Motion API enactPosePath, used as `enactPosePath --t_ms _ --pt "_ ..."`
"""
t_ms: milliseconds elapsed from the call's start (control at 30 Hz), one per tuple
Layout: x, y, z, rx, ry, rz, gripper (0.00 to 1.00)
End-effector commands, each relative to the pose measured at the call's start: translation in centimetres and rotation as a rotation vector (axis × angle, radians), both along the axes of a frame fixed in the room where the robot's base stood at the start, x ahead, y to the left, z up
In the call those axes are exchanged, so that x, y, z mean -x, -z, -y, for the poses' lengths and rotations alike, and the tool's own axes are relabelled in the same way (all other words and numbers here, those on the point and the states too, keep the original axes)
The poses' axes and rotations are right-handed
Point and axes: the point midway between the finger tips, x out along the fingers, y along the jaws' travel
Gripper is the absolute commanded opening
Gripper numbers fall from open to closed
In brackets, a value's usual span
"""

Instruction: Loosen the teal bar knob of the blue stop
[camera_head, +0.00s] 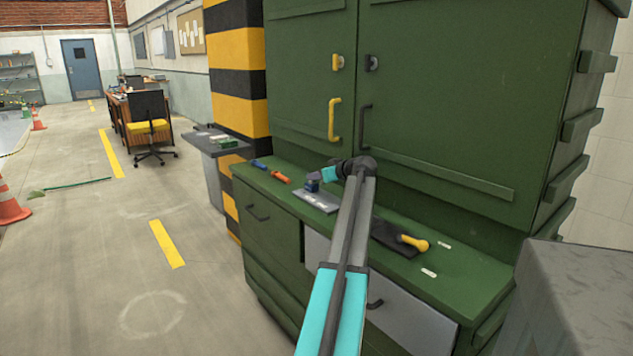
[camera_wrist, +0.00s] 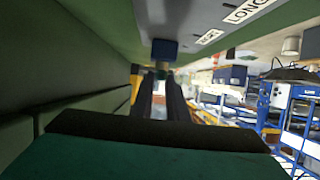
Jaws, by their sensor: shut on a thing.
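The blue stop (camera_head: 312,186) sits on a grey plate (camera_head: 322,202) on the green cabinet's worktop. In the wrist view the blue stop (camera_wrist: 164,47) is a small block against the plate, straight ahead of my fingers. The teal bar knob (camera_wrist: 163,66) shows as a small teal patch just in front of the blue stop. My gripper (camera_wrist: 162,74) is shut on the knob, with its dark fingers on either side. In the head view my gripper (camera_head: 313,176) reaches in from the right at the stop and hides the knob.
White labels (camera_wrist: 248,11) lie on the plate beside the stop. A red-orange-handled tool (camera_head: 281,177) lies left of the plate. A yellow-handled tool (camera_head: 414,243) lies on a dark mat to the right. Green cabinet doors (camera_head: 440,100) rise close behind the worktop.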

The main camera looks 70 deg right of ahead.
Motion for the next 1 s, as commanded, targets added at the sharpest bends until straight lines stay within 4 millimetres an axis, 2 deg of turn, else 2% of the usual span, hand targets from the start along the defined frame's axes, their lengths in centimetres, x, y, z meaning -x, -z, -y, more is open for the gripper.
enactPosePath --t_ms 600,633,733,1000 --pt "0.16 0.11 0.13 -0.001 -0.03 -0.003 0.0" --pt "0.16 0.11 0.13 -0.001 -0.03 -0.003 0.17" --pt "0.15 0.09 0.12 -0.001 -0.03 -0.002 0.33" --pt "0.12 0.03 0.1 -0.001 -0.031 -0.001 0.33"
